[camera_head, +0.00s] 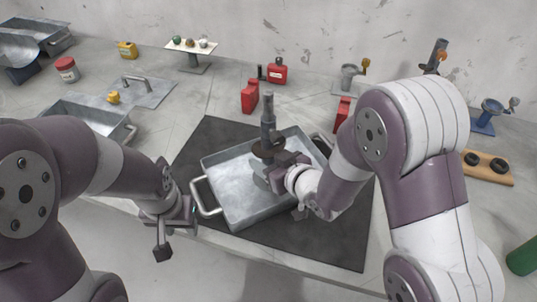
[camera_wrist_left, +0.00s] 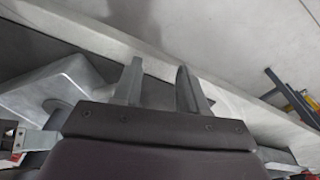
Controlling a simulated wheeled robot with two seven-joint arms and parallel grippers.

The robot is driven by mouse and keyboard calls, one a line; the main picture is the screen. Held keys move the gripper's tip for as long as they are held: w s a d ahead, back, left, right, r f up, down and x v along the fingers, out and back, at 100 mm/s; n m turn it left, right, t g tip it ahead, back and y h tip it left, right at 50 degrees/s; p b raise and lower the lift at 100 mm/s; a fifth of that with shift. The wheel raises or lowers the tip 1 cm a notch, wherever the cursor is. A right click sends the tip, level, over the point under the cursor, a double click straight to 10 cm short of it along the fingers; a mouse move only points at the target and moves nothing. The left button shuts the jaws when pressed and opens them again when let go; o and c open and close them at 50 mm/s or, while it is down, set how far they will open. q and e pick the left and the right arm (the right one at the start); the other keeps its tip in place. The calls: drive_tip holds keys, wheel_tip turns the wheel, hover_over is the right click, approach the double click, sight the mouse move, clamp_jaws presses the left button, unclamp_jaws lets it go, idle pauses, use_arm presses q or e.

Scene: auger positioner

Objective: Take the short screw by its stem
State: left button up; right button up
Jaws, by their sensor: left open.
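A dark grey upright piece with a round stem and a wider brownish disc (camera_head: 268,118) is over the metal tray (camera_head: 226,213); it looks like the short screw, but its lower part is hidden. My right gripper (camera_head: 277,172) is at its lower part, just below the disc. I cannot tell whether the jaws are closed on it. My left gripper (camera_head: 175,232) is open and empty, left of the tray and near the table's front edge. Its two fingers also show apart in the left wrist view (camera_wrist_left: 160,85), with nothing between them.
The tray lies on a dark mat (camera_head: 325,238). Red blocks (camera_head: 250,96) and a red can (camera_head: 277,71) stand behind it. A second metal tray (camera_head: 92,116) is at the left. A wooden board with dark rings (camera_head: 488,168) is at the right.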

clamp_jaws()
drive_tip(key=shift+w+r, duration=0.1)
drive_tip(key=shift+w, duration=0.05)
